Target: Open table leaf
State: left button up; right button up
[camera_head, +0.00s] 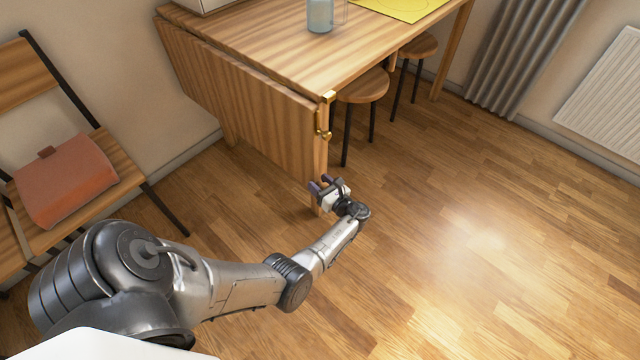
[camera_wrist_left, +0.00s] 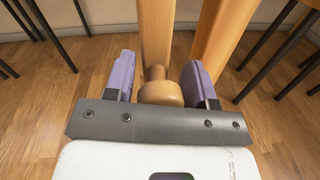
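The wooden table (camera_head: 265,45) has its leaf (camera_head: 240,100) hanging down on the near left side. Brass fittings (camera_head: 325,120) sit at the leaf's near corner. My left gripper (camera_head: 318,186) is low, by the leaf's bottom near corner. In the left wrist view its purple fingers (camera_wrist_left: 158,80) stand apart on either side of a round wooden knob (camera_wrist_left: 160,93). The knob is on an upright wooden post (camera_wrist_left: 157,35), with a second post (camera_wrist_left: 226,35) to its right. I cannot tell whether the fingers touch the knob. My right gripper is not in view.
A glass jug (camera_head: 320,15) and a yellow mat (camera_head: 405,8) are on the tabletop. Stools (camera_head: 362,86) stand under the table's right side. A chair with a reddish bag (camera_head: 65,180) is at left. The floor to the right is clear.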

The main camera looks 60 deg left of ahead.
pick_arm(q)
grip_shut()
jog(key=shift+s+r+p, duration=0.1)
jog(key=shift+s+p, duration=0.1)
jog(key=shift+p, duration=0.25)
jog(key=s+d+r+m+h+p, duration=0.1)
jog(key=s+d+r+m+p, duration=0.4)
jog(key=s+p, duration=0.75)
jog(key=s+d+r+m+p, duration=0.2)
jog(key=s+r+m+p, duration=0.35)
jog(key=p, duration=1.15)
jog(key=s+d+r+m+p, duration=0.1)
jog(key=s+r+m+p, duration=0.1)
jog(key=r+p, duration=0.5)
jog(key=s+d+r+m+g+p, duration=0.1)
jog(key=s+r+m+p, duration=0.1)
jog(key=s+r+p, duration=0.2)
jog(key=s+r+m+h+p, duration=0.1)
jog(key=s+r+m+p, duration=0.1)
jog(key=r+p, duration=0.8)
jog(key=s+p, duration=0.1)
jog(key=p, duration=0.2)
jog(key=shift+s+d+r, duration=0.3)
jog(key=shift+d, duration=0.1)
jog(key=shift+m, duration=0.25)
jog(key=shift+r+p, duration=0.1)
jog(key=shift+p, duration=0.2)
